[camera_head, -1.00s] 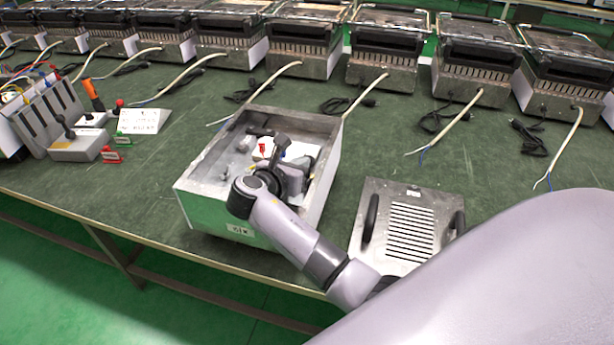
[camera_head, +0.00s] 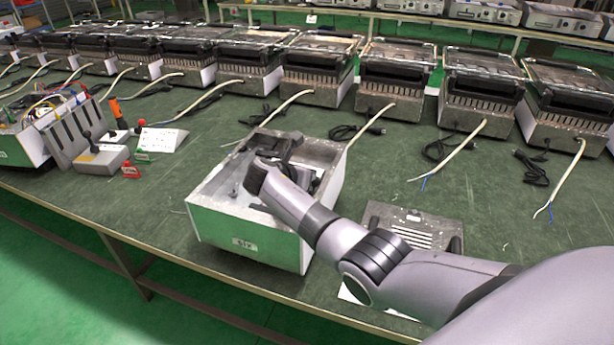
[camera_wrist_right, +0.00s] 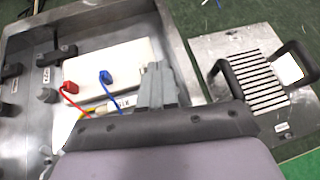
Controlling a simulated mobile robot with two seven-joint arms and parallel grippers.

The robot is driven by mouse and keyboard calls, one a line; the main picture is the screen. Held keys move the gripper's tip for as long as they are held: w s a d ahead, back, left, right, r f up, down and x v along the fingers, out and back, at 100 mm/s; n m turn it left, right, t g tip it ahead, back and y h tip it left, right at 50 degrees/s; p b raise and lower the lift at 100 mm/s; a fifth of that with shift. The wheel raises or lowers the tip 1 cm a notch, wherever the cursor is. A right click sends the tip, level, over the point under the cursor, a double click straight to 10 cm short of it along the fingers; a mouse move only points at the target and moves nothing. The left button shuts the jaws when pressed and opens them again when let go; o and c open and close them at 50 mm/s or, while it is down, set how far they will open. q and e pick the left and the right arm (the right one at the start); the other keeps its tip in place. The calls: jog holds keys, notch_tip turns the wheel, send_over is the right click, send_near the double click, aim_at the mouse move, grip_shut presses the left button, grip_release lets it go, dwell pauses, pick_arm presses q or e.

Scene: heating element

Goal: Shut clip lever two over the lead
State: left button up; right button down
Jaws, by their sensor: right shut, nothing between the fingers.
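In the right wrist view a white block (camera_wrist_right: 140,58) lies inside the metal casing. A red clip lever (camera_wrist_right: 69,88) and a blue clip lever (camera_wrist_right: 106,77) stand on it, with a red wire (camera_wrist_right: 80,105) and a blue wire (camera_wrist_right: 112,97) near them. I cannot tell which lever is number two or whether a lead sits under it. My right gripper (camera_wrist_right: 157,70) is shut and empty, its fingertips over the block, to the right of the blue lever and apart from it. In the head view my arm hides the levers. My left gripper is not in view.
The open casing (camera_head: 225,222) has raised walls around the block. A slotted metal panel with black handles (camera_head: 412,217) lies to its right. A grey box (camera_head: 100,160) and small tools stand at the left. Several grills (camera_head: 310,65) with loose cables line the back.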

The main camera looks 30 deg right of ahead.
jog(key=shift+w+d+y, duration=0.2)
jog(key=shift+d+y, duration=0.1)
jog(key=shift+y, duration=0.1)
jog(key=shift+w+d+f+g+y, duration=0.1)
jog(key=shift+w+d+g+y, duration=0.05)
jog(key=shift+g+y, duration=0.4)
jog(key=shift+w+d+f+g+y, duration=0.1)
jog(key=shift+w+d+g+y, duration=0.05)
jog(key=shift+g+y, duration=0.35)
jog(key=shift+f+n, duration=0.15)
jog(key=shift+n, duration=0.15)
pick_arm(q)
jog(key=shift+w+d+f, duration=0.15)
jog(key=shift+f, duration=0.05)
pick_arm(e)
jog(key=shift+w+d+f, duration=0.1)
jog(key=shift+w+d, duration=0.1)
jog(key=shift+d, duration=0.05)
pick_arm(q)
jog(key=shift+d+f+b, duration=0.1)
jog(key=shift+b, duration=0.25)
pick_arm(e)
jog(key=shift+w+d+f, duration=0.1)
jog(key=shift+d, duration=0.05)
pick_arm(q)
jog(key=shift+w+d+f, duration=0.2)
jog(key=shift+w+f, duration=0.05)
pick_arm(e)
jog(key=shift+w+d+f, duration=0.25)
jog(key=shift+d, duration=0.05)
